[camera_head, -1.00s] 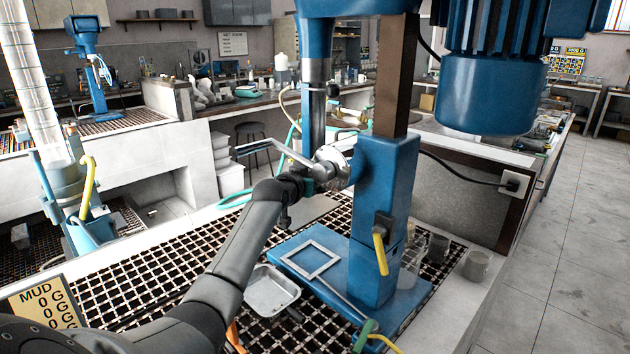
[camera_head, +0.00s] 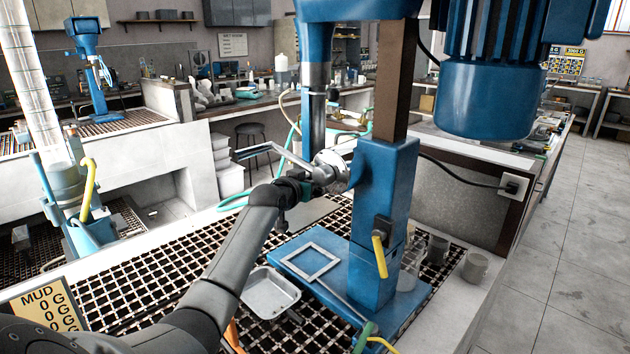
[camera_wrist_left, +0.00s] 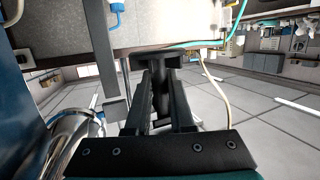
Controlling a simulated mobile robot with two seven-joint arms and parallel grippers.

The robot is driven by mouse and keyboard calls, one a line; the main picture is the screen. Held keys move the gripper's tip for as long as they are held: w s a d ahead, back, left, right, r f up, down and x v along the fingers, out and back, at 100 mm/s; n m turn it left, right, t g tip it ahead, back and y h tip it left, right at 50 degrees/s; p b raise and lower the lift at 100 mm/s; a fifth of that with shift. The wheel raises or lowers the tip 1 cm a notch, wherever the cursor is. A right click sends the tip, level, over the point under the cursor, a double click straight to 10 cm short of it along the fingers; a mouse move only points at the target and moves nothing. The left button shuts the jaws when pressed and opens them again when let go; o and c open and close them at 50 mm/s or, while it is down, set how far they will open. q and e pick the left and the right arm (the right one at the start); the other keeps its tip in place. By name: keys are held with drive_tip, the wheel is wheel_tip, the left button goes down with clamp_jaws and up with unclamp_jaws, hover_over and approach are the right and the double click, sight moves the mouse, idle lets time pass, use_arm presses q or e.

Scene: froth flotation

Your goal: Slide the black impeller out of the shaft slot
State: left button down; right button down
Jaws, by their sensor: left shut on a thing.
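The black impeller (camera_wrist_left: 165,62) shows in the left wrist view as a dark flat head on a dark stem. My left gripper (camera_wrist_left: 163,88) is shut on it, with one black finger on each side of the stem. In the head view my left gripper (camera_head: 303,184) is beside the blue flotation machine (camera_head: 383,190), just below the dark vertical shaft (camera_head: 316,115). The impeller cannot be made out there. The slot is not clearly visible, so I cannot tell whether the impeller touches it. My right gripper is not in view.
A shiny metal part (camera_head: 333,172) is close behind my left gripper. The black grating (camera_head: 150,290) is open to the left. A beaker (camera_head: 475,265) stands at right.

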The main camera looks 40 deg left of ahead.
use_arm(q)
drive_tip(key=f+p+v, duration=0.2)
drive_tip(key=p+v, duration=0.7)
drive_tip(key=v, duration=0.2)
drive_tip(key=shift+s+a, duration=0.4)
drive_tip(key=shift+s, duration=0.1)
idle(0.9)
